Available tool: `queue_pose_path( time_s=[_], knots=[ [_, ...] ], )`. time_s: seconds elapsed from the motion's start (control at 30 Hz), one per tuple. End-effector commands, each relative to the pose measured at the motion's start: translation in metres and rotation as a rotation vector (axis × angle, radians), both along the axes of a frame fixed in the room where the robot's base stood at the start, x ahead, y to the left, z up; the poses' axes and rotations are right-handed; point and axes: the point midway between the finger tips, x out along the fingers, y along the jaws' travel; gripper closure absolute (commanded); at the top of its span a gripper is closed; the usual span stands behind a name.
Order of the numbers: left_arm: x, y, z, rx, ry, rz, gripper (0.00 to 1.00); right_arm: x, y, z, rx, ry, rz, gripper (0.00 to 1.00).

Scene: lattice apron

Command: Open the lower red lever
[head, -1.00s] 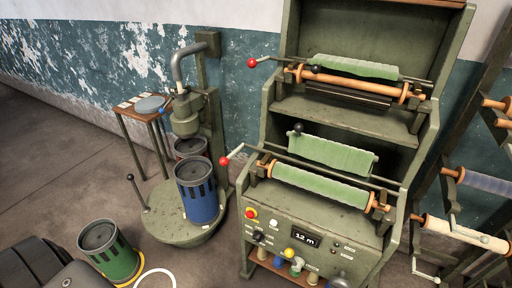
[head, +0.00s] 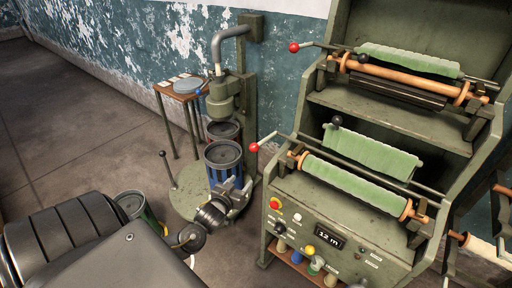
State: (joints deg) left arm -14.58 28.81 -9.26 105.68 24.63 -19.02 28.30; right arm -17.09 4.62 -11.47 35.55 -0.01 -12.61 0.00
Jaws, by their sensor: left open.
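The lower red lever (head: 254,147) is a red ball on a thin rod at the left end of the machine's lower roller. The rod runs from the ball toward the right, along the green cloth roll (head: 350,178). A second red lever (head: 294,47) sits higher, at the upper roller. My left gripper (head: 237,190) is open and empty, in front of the blue drum, below and a little left of the lower red ball in the picture. It appears apart from the lever. My right gripper is not in view.
The green machine (head: 310,215) has a front panel with buttons and a "12 m" display (head: 329,235). A blue drum (head: 222,160) stands on a round base left of it. A green drum (head: 130,204) is partly hidden by my arm. A rolls rack stands at right.

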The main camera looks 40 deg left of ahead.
Motion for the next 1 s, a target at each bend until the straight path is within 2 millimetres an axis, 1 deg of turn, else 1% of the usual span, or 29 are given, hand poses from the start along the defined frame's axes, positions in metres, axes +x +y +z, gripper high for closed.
queue_pose_path(
  time_s=[0.03, 0.1, 0.2, 0.23, 0.3, 0.4, 0.53, 0.67, 0.9, 1.0],
  knots=[
    [0.005, -0.003, 0.033, -0.020, -0.072, -0.009, 0.45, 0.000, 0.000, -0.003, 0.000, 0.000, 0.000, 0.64],
    [0.007, -0.006, 0.067, -0.049, -0.143, -0.016, 0.45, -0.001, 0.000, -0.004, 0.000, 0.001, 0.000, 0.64],
    [0.007, -0.009, 0.096, -0.075, -0.205, -0.024, 0.45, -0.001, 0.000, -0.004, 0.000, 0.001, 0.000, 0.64],
    [0.007, -0.009, 0.101, -0.080, -0.215, -0.026, 0.45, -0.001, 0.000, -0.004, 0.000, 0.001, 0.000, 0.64],
    [0.006, -0.010, 0.107, -0.087, -0.228, -0.027, 0.45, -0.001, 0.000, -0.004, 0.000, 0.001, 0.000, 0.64],
    [0.007, -0.010, 0.108, -0.088, -0.231, -0.028, 0.45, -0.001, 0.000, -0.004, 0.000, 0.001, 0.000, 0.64],
    [0.017, -0.008, 0.109, -0.085, -0.230, -0.026, 0.45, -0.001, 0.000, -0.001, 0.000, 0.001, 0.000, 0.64],
    [0.037, -0.003, 0.111, -0.085, -0.231, -0.025, 0.45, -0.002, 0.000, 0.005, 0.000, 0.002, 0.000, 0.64],
    [0.081, 0.007, 0.110, -0.085, -0.229, -0.025, 0.45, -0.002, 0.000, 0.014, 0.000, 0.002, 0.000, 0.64],
    [0.095, 0.009, 0.109, -0.084, -0.229, -0.027, 0.45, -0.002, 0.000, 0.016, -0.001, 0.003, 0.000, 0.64]
  ],
)
